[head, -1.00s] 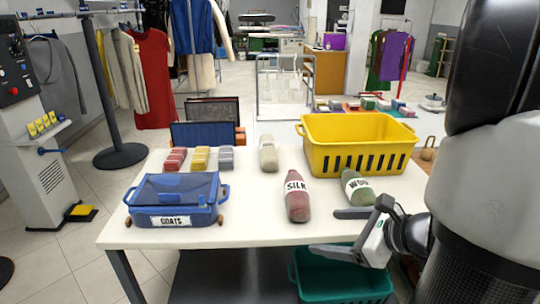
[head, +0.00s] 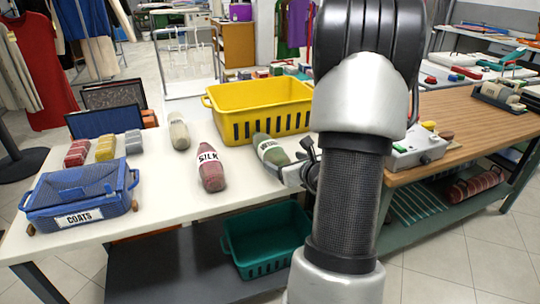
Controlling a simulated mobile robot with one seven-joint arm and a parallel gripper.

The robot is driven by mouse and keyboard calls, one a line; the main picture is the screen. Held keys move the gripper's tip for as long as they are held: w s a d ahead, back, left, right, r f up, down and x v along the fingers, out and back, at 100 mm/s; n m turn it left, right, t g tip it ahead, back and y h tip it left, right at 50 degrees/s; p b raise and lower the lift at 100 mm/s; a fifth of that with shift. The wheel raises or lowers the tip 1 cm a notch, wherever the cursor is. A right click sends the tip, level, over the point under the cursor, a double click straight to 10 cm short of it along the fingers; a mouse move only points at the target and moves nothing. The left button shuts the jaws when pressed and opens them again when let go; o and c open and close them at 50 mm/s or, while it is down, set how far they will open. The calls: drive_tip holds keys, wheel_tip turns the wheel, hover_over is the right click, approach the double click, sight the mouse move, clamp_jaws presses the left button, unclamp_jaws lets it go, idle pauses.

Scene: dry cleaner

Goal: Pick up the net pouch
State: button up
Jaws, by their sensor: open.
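No pouch plainly marked as net can be read. A pale cream, bottle-shaped item (head: 179,133) stands at the back of the white table, with a label too small to read surely. A red one marked SILK (head: 210,170) is nearer the front. A green one marked WOOL (head: 271,150) lies tilted to its right. My gripper (head: 277,170) is open, just in front of the green item's lower end. Whether they touch cannot be told. My arm hides part of the gripper.
A blue mesh box marked COATS (head: 80,198) sits at the table's left. A yellow crate (head: 262,108) stands behind the green item. Small coloured blocks (head: 105,148) lie at the left. A green bin (head: 266,240) is below. A wooden bench (head: 455,115) stands right.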

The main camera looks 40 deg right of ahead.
sight(269, 151)
drive_tip(key=x, duration=0.4)
drive_tip(key=b+x, duration=0.1)
drive_tip(key=x, duration=0.1)
drive_tip(key=shift+w+a, duration=0.25)
drive_tip(key=shift+w, duration=0.05)
drive_tip(key=shift+r, duration=0.1)
drive_tip(key=c, duration=1.4)
